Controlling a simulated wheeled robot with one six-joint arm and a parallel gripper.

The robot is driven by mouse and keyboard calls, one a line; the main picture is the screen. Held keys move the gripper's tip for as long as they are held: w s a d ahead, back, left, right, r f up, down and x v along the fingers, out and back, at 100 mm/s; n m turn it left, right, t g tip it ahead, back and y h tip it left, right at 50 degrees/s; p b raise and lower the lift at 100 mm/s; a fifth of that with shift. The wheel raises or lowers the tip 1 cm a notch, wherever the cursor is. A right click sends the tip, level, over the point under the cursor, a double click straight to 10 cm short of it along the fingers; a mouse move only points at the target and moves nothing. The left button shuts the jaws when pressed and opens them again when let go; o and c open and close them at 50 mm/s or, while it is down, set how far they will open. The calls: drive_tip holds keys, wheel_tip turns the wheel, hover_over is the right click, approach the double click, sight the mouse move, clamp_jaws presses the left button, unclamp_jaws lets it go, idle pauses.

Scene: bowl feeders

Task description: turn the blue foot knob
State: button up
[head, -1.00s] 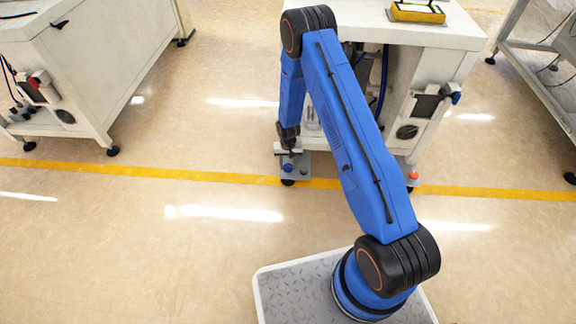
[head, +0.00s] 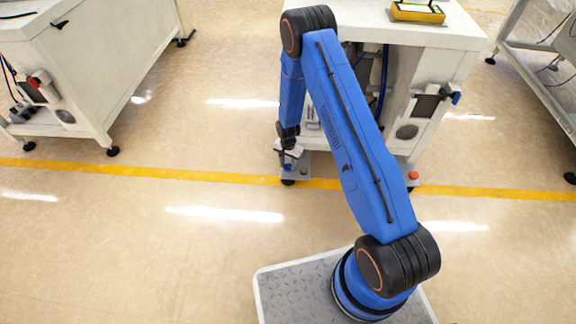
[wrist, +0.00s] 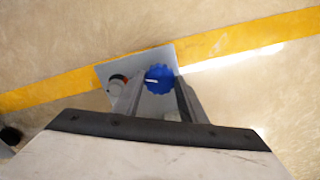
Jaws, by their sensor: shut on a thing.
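The blue foot knob (wrist: 159,79) is a ridged round knob with a white pointer mark, on a small grey plate (wrist: 156,51) close to the floor. In the wrist view it sits between the two fingers of my gripper (wrist: 158,92), which is shut on it. In the head view my gripper (head: 287,158) is down at the front left foot of the white machine, and the knob is mostly hidden there.
A pale round part with a red and dark edge (wrist: 117,84) sits beside the knob on the plate. The white machine (head: 430,62) stands behind my arm. An orange knob (head: 413,175) is at its right foot. The floor (head: 140,260) to the left is clear.

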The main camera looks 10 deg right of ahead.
sight(288, 167)
drive_tip(key=o, duration=1.1)
drive_tip(key=shift+c, duration=0.2)
drive_tip(key=shift+r, duration=0.1)
wheel_tip(288, 167, up, 17)
drive_tip(key=shift+r, duration=0.2)
